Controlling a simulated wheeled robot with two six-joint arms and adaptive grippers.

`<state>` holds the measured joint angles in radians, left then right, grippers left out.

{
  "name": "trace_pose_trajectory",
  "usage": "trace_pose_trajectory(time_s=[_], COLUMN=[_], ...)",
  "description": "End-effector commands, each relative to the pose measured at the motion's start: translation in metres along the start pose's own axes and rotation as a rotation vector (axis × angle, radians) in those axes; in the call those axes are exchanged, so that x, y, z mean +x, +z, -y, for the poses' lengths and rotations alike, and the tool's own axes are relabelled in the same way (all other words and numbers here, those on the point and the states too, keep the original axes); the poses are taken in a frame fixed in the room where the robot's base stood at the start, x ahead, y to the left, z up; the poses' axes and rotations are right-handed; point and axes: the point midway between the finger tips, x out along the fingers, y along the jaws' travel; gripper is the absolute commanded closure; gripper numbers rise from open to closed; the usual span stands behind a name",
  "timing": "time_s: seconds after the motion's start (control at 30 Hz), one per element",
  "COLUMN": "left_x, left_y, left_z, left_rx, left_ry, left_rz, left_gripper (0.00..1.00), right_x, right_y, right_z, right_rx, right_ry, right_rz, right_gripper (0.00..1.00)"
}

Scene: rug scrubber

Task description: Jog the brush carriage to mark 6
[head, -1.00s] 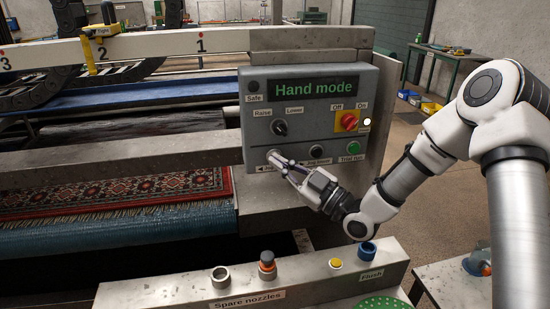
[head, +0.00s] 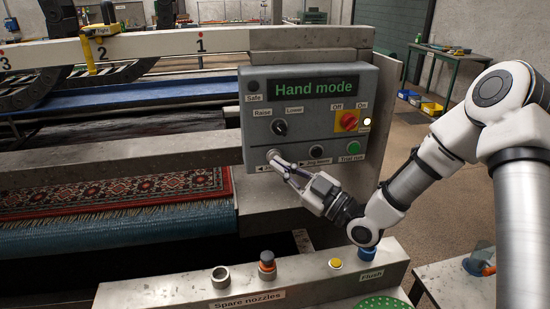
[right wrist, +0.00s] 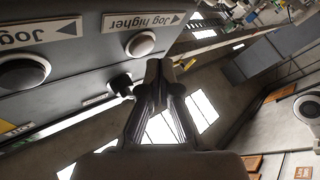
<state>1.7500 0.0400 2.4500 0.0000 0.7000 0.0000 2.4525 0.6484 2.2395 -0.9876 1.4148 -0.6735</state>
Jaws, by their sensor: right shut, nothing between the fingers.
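The grey control panel (head: 222,115) reads "Hand mode". Its white jog button (head: 273,154) is at the lower left; the right wrist view shows the button (right wrist: 140,44) labelled "Jog higher". A black jog button (head: 316,152) sits to its right. My right gripper (head: 276,161) is shut and empty, its tips at the white button's lower right edge; I cannot tell whether they touch it. The yellow pointer (head: 97,43) of the dark brush carriage (head: 60,16) is just left of mark 2 on the white scale beam (head: 150,45). Mark 6 is out of view. My left gripper is not in view.
A red switch (head: 348,121), a Raise/Lower knob (head: 280,128) and a green trial button (head: 354,148) share the panel. Below stands a metal ledge (head: 190,293) with nozzles and a yellow button (head: 336,263). A patterned rug (head: 120,192) lies at left.

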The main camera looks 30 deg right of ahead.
Motion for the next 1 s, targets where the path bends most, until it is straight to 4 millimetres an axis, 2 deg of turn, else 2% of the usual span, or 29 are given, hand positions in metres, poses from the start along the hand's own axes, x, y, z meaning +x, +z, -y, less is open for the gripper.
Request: trace_pose_trajectory(time_s=[0.17,0.7,1.0], left_x=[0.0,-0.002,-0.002], left_y=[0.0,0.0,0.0], left_z=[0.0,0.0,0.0], left_rx=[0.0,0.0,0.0], left_ry=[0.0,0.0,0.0], left_rz=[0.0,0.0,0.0], left_gripper=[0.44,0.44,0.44], right_x=[-0.001,-0.034,-0.035], right_y=[-0.001,-0.025,-0.025], right_z=[0.001,0.025,0.026], right_rx=[0.001,0.001,0.0], right_ry=[0.0,0.0,-0.001], right_rz=[0.0,0.0,0.0], right_gripper=[1.0,1.0,1.0])
